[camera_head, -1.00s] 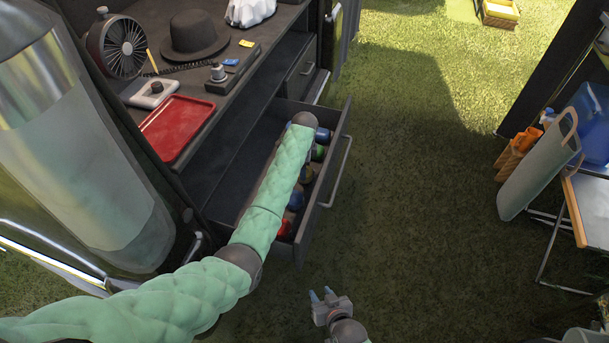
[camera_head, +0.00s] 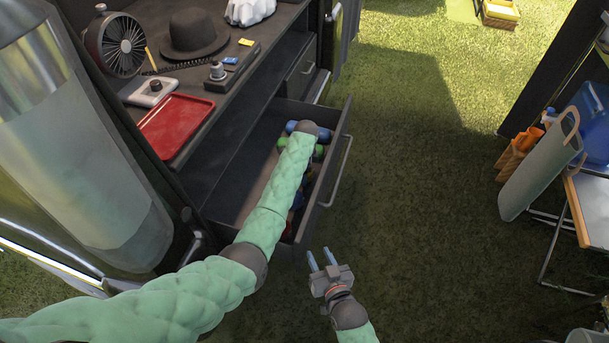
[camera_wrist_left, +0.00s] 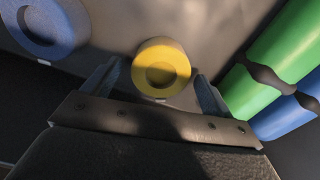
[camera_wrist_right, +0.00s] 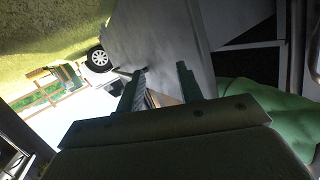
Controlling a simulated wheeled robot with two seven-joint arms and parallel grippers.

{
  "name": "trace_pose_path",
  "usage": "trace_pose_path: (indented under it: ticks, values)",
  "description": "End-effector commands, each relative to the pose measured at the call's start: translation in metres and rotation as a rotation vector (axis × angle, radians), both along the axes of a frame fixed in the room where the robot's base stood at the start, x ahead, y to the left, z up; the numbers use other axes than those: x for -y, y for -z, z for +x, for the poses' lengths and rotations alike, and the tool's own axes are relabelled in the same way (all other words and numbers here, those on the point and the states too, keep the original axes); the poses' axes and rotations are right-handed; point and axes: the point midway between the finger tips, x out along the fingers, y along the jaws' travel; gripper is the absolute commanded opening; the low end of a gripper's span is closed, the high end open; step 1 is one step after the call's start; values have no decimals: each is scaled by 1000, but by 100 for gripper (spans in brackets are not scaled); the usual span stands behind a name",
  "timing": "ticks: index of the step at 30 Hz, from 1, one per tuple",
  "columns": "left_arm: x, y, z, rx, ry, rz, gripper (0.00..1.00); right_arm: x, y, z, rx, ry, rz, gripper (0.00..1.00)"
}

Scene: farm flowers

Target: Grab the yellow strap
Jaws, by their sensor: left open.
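The yellow strap (camera_wrist_left: 161,69) is a rolled ring lying on the drawer floor in the left wrist view. My left gripper (camera_wrist_left: 158,88) is open, with its two fingers on either side of the yellow roll's near part; I cannot tell whether they touch it. In the head view my left arm reaches into the open drawer (camera_head: 318,205) and hides the yellow strap and the left fingers. My right gripper (camera_head: 322,262) is open and empty in front of the drawer; its spread fingers also show in the right wrist view (camera_wrist_right: 160,82).
A blue roll (camera_wrist_left: 45,25) lies left of the yellow one. A green item (camera_wrist_left: 285,60) and a blue item (camera_wrist_left: 290,115) lie to the right. A red tray (camera_head: 176,125), a hat (camera_head: 195,35) and a fan (camera_head: 120,45) stand on the counter. Grass right of the drawer is clear.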

Motion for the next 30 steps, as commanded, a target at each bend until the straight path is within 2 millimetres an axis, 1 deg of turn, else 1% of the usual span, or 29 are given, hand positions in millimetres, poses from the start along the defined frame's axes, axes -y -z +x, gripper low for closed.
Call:
trace_pose_path:
  ticks: [3,6,9,16,20,21,23,24,30]
  values:
    - [0,7,0,-1,0,0,86,-1,-16,6,50,4,11,36]
    - [0,10,0,-1,0,0,86,-1,-25,9,79,6,17,36]
    - [0,11,0,0,0,0,86,-1,-29,10,90,8,19,36]
    - [0,11,0,0,0,0,86,-1,-30,11,92,8,19,36]
    - [0,11,0,0,0,0,60,-1,-30,11,92,7,19,36]
    - [0,11,0,0,0,0,52,-1,-30,11,92,7,19,36]
    - [0,11,0,0,0,0,40,-1,-30,11,92,7,20,36]
    - [0,11,0,0,0,0,33,-1,-30,11,92,7,20,36]
    - [0,11,0,0,0,0,32,-1,-30,11,92,7,20,36]
